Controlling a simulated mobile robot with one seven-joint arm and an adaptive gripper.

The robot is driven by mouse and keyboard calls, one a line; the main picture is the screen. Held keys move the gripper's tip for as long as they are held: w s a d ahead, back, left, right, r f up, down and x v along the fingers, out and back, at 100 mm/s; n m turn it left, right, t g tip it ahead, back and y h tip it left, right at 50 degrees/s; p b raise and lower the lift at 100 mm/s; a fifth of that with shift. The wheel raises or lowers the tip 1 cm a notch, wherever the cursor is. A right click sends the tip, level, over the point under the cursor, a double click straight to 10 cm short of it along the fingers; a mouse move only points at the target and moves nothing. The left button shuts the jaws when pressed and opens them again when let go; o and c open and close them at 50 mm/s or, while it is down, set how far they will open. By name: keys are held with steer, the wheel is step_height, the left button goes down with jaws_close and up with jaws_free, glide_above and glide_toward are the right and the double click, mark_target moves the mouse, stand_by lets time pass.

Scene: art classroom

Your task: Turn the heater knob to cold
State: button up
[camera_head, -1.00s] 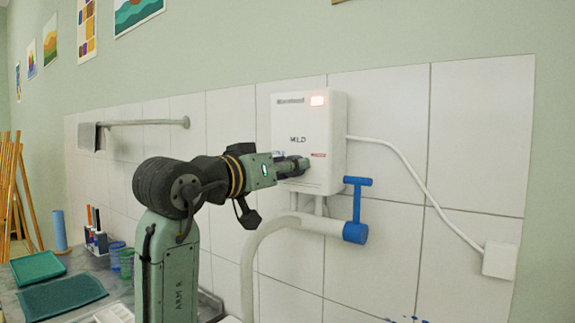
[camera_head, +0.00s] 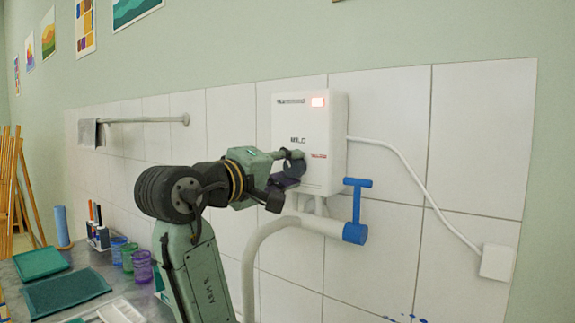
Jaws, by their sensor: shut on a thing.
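My gripper (camera_head: 296,158) is at the lower left of the heater's front and shut on the knob. The knob itself is mostly hidden behind my fingers, so its pointer cannot be read. The gripper is rolled, with one side hanging below the heater's lower left corner.
A blue-handled tap (camera_head: 357,208) on a pale pipe (camera_head: 258,250) stands close below the heater. A white cable (camera_head: 405,165) runs to a wall box (camera_head: 498,261). Cups (camera_head: 131,257) and trays (camera_head: 66,293) sit on the counter at lower left. A towel rail (camera_head: 145,121) is on the wall.

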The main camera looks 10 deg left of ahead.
steer(key=n, duration=0.3)
steer(key=shift+n+p, duration=0.3)
steer(key=shift+p, duration=0.1)
steer(key=shift+n+p, duration=0.4)
steer(key=shift+n, duration=1.5)
steer(key=o, duration=1.2)
steer(key=v, duration=1.2)
steer(key=shift+f, duration=0.1)
